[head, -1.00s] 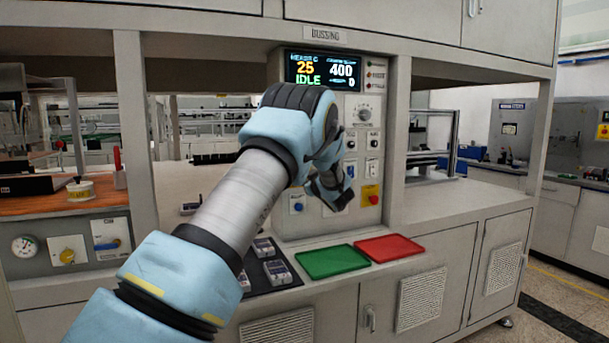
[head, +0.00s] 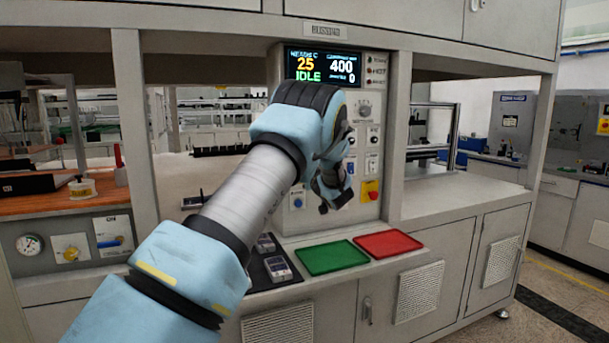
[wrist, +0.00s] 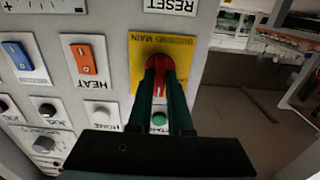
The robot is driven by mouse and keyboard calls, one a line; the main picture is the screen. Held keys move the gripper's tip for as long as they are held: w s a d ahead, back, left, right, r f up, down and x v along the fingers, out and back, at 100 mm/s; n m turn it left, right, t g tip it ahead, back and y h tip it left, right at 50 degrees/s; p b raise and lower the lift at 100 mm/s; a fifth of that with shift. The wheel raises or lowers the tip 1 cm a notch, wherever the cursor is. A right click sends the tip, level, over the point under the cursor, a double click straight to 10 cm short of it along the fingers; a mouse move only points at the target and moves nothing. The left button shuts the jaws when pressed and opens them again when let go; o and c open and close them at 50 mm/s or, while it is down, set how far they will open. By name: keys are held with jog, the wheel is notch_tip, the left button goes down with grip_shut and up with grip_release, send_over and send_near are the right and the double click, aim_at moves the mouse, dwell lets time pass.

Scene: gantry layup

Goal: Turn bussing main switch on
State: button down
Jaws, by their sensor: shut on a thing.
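The bussing main switch is a red knob (wrist: 160,66) on a yellow plate (wrist: 138,60) marked MAIN, upside down in the wrist view. My gripper (wrist: 162,80) is shut on the red knob, with one dark green finger on each side of it. The fingers partly hide the knob, and I cannot tell its switch position. The panel's display (head: 323,67) is lit and reads 25, IDLE, 400 and 0.
An orange HEAT rocker (wrist: 84,58), a blue rocker (wrist: 19,56) and a green button (wrist: 159,120) are close to the switch. A red button on yellow (head: 371,191) is at the panel's lower right. Green (head: 306,270) and red (head: 412,242) trays lie below.

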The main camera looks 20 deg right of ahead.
jog(key=shift+f, duration=0.15)
jog(key=c, duration=0.8)
grip_release()
jog(key=shift+c, duration=0.2)
jog(key=shift+s, duration=0.15)
jog(key=s+d+b, duration=0.1)
jog(key=s+b, duration=0.3)
jog(key=s, duration=0.6)
jog(key=shift+s+d, duration=0.2)
jog(key=shift+s, duration=0.05)
